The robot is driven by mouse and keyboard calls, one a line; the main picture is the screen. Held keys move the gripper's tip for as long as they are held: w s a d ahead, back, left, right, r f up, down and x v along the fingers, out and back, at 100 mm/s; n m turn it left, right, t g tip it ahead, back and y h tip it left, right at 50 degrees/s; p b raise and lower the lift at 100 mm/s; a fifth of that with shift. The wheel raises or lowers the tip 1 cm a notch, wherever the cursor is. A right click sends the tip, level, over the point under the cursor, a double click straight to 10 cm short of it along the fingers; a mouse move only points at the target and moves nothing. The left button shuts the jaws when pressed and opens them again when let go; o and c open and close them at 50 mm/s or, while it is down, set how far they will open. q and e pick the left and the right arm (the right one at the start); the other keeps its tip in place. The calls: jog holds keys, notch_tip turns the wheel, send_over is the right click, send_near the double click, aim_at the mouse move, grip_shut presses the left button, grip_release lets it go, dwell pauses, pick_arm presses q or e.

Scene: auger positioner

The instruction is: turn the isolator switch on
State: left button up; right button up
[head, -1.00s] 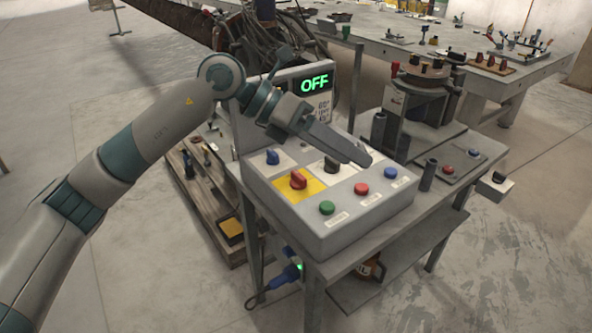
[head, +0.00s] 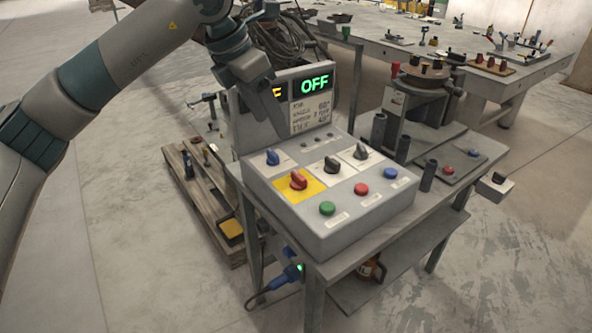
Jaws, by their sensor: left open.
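The control box (head: 345,225) stands on a grey metal table. A red rotary knob on a yellow plate (head: 298,180), which looks like the isolator switch, is at the front left of its top. A blue knob (head: 272,157) sits behind it, and two dark knobs (head: 331,164) sit to its right on white plates. The display (head: 314,84) at the back reads OFF in green; its left part is covered by my left gripper. My left gripper (head: 272,118) is open and empty, in front of the display's left side, apart from the red knob. My right gripper is out of view.
Green (head: 327,208), red (head: 361,189) and blue (head: 390,173) push buttons line the box's front edge. Dark upright cylinders (head: 428,176) and a machine (head: 425,90) stand to the right. A wooden pallet (head: 205,200) lies on the floor at left.

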pick_arm(q)
jog(key=p, duration=0.1)
send_near(298, 175)
jog(key=p+x, duration=0.1)
jog(key=x, duration=0.6)
jog(key=shift+d, duration=0.1)
jog(key=shift+w+d+f+p, duration=0.2)
jog(key=shift+f+p, duration=0.1)
jog(key=shift+f, duration=0.3)
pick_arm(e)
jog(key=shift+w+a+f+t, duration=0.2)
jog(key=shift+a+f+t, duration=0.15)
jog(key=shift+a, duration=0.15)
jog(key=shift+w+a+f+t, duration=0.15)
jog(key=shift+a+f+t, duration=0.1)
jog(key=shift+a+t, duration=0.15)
